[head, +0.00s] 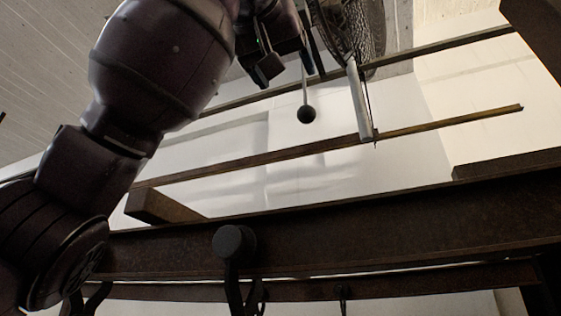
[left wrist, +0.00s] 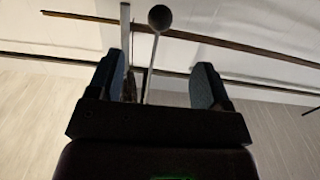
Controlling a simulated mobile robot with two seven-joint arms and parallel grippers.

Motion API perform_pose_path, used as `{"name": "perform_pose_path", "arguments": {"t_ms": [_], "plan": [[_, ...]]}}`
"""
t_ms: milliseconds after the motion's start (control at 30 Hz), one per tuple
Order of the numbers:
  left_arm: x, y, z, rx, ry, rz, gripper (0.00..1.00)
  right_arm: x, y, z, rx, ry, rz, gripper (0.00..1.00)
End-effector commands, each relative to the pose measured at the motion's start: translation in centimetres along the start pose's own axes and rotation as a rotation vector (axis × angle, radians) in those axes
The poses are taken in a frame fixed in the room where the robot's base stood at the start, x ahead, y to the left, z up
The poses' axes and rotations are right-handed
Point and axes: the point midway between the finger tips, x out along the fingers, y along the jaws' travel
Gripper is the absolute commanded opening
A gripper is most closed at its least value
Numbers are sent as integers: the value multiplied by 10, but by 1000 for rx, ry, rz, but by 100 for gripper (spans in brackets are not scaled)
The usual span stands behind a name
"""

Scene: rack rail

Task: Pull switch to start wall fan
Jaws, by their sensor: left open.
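The pull switch is a thin cord ending in a dark ball (head: 306,114), hanging in front of the white wall. The wall fan (head: 352,28), with its dark wire cage, is at the top, partly cut off by the frame. My left gripper (head: 288,67) is open, just above the ball. In the left wrist view, the ball (left wrist: 159,17) is beyond the fingertips, and the cord runs back between the two spread fingers of my left gripper (left wrist: 157,74), apparently touching neither. My right gripper is out of view.
A pale upright bar (head: 358,100) stands just right of the cord. A long thin rail (head: 440,124) crosses the wall behind. A heavy dark beam (head: 400,220) with a round knob (head: 234,244) spans the foreground below. The wall around the ball is clear.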

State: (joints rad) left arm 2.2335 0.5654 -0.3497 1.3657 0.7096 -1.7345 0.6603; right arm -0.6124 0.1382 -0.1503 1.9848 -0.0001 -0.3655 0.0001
Motion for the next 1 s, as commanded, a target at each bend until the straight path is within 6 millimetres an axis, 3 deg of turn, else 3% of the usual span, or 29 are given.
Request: {"name": "perform_pose_path", "arguments": {"t_ms": [400, 600, 1000], "plan": [[57, -1, -1, 0, -4, -1, 72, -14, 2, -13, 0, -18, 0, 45], [82, 0, 0, -1, -3, -1, 72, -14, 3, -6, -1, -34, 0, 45], [113, 0, 1, 1, -1, -1, 72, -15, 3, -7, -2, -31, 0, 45]]}}
